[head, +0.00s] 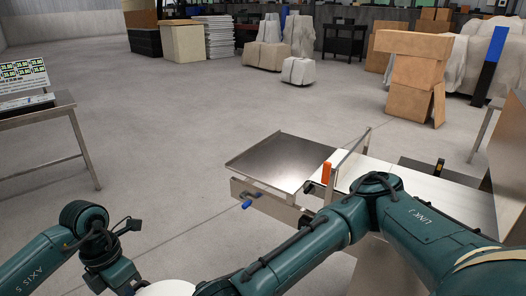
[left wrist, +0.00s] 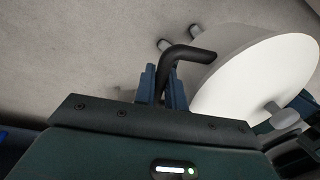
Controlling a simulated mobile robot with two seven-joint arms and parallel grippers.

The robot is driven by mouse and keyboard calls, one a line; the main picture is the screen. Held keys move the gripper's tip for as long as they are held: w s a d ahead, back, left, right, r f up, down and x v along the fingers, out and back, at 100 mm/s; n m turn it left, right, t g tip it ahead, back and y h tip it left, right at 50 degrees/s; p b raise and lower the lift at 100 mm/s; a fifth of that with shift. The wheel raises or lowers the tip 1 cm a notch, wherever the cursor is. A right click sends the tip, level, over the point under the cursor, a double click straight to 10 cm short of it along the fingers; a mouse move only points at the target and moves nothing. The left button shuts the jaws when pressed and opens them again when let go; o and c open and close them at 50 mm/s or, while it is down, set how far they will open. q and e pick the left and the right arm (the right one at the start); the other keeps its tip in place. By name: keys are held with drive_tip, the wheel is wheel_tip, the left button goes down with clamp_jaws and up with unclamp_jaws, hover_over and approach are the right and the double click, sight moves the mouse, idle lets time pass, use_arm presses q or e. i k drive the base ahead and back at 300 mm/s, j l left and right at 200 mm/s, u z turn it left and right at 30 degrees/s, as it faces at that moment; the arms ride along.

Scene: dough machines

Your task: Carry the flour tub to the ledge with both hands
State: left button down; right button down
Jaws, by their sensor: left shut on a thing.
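The white round flour tub (left wrist: 255,75) fills the right of the left wrist view, tilted in that picture. Short grey stubs stick out from it. My left gripper (left wrist: 166,84) is shut on its bent black handle (left wrist: 188,52). In the head view only a white sliver of the tub (head: 166,288) shows at the bottom edge, between my two arms. The left gripper itself is below that picture. My right arm crosses the lower right, and its gripper is out of view. A flat steel shelf (head: 280,160), possibly the ledge, lies ahead of the arms.
The shelf belongs to a machine with a white belt (head: 440,190), an orange block (head: 326,173) and a blue-knobbed crank (head: 247,203). A steel table (head: 40,115) stands at the left. Cardboard boxes (head: 412,70) stand at the back right. The grey floor between is clear.

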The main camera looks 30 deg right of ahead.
sight(278, 162)
drive_tip(key=i, duration=0.9)
drive_tip(key=i+j+z, duration=0.1)
drive_tip(key=i, duration=0.3)
drive_tip(key=i+j, duration=0.1)
drive_tip(key=i, duration=0.35)
drive_tip(key=i+z, duration=0.35)
drive_tip(key=i+j+z, duration=0.1)
drive_tip(key=z, duration=0.3)
drive_tip(key=i+z, duration=0.25)
drive_tip(key=z, duration=0.15)
drive_tip(key=i+j+z, duration=0.2)
drive_tip(key=z, duration=0.2)
drive_tip(key=i+z, duration=0.25)
drive_tip(key=z, duration=0.25)
drive_tip(key=i+j+z, duration=0.2)
drive_tip(key=z, duration=0.3)
drive_tip(key=i+j+z, duration=0.15)
drive_tip(key=z, duration=0.35)
